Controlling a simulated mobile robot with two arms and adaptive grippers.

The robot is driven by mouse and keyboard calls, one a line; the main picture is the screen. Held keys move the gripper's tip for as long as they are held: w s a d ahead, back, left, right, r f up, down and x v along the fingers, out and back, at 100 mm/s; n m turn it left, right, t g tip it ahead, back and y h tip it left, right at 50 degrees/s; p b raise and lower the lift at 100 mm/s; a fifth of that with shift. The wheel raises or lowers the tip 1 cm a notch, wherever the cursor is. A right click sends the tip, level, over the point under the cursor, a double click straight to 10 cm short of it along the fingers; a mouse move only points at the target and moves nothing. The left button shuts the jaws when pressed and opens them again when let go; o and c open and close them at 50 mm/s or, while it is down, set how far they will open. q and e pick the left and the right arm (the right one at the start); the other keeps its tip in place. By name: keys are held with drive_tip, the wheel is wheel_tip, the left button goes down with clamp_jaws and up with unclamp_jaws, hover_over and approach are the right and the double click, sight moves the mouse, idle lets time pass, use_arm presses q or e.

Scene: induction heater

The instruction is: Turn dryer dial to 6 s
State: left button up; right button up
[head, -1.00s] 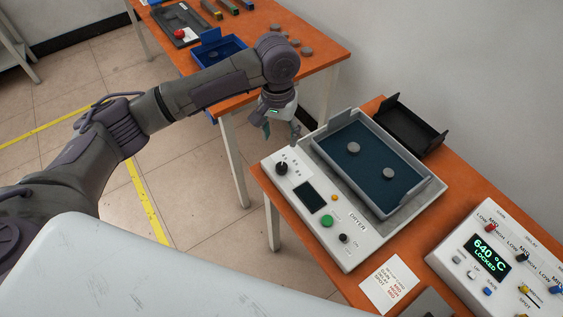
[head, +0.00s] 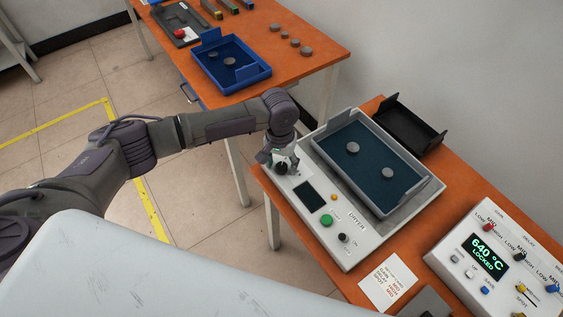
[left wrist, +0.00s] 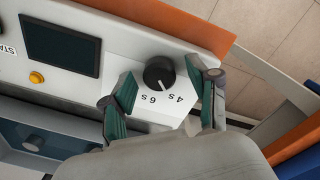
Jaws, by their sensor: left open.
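The dryer (head: 330,232) is a white panel unit on the orange table, with a black dial (head: 282,168) at its upper left corner. In the left wrist view the black dial (left wrist: 159,73) has a white pointer line, with "6 s" and "4 s" printed beside it. The line points toward the 4 s side. My left gripper (head: 281,163) is over the dial. In the left wrist view its open green-padded fingers (left wrist: 163,92) are on either side of the dial, apart from it. My right gripper is not in view.
The dryer's tray (head: 345,170) holds two grey discs. A dark screen (head: 309,196) and a green button (head: 326,220) sit beside the dial. A heater unit (head: 500,250) reading 640 °C is at right. A blue tray (head: 262,72) stands on the far table.

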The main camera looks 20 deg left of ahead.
use_arm(q)
clamp_jaws()
drive_tip(key=shift+r+m+p, duration=0.2)
drive_tip(key=shift+m+p, duration=0.4)
drive_tip(key=shift+p, duration=0.1)
drive_tip(key=shift+m+p, duration=0.85)
drive_tip(key=shift+m, duration=0.25)
drive_tip(key=m+p, duration=0.1)
drive_tip(key=m, duration=0.2)
drive_tip(key=shift+m+p, duration=0.55)
drive_tip(key=shift+m, duration=0.45)
drive_tip(key=shift+f, duration=0.1)
drive_tip(key=shift+w+m, duration=0.1)
drive_tip(key=shift+m, duration=0.2)
unclamp_jaws()
